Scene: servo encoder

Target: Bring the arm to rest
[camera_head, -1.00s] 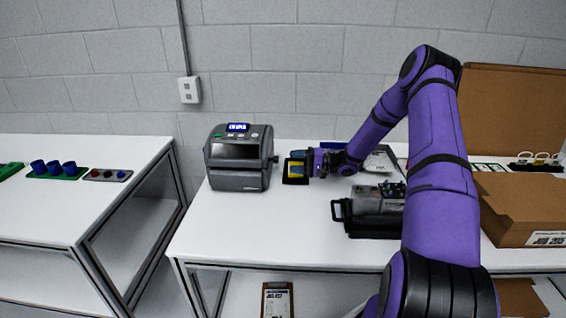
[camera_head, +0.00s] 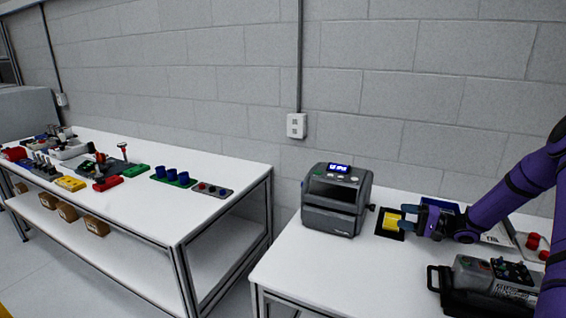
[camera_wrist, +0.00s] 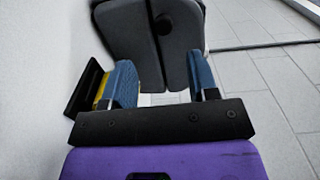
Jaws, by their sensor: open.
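My purple arm comes in from the right in the head view. My gripper (camera_head: 408,217) has blue fingers that stand apart with nothing between them. It is level with a black tray holding a yellow piece (camera_head: 393,222), just right of the grey label printer (camera_head: 337,199). In the wrist view my gripper (camera_wrist: 163,82) is open towards the dark printer body (camera_wrist: 160,38). The black tray (camera_wrist: 82,88) with its yellow part shows beside the left finger there. I cannot tell whether the finger touches it.
A black-and-grey device with a handle (camera_head: 484,286) lies on the bench below my forearm. Red parts (camera_head: 537,243) sit at the right. A second white table (camera_head: 215,212) at the left bears blue cups (camera_head: 172,175) and several tools. A gap separates the tables.

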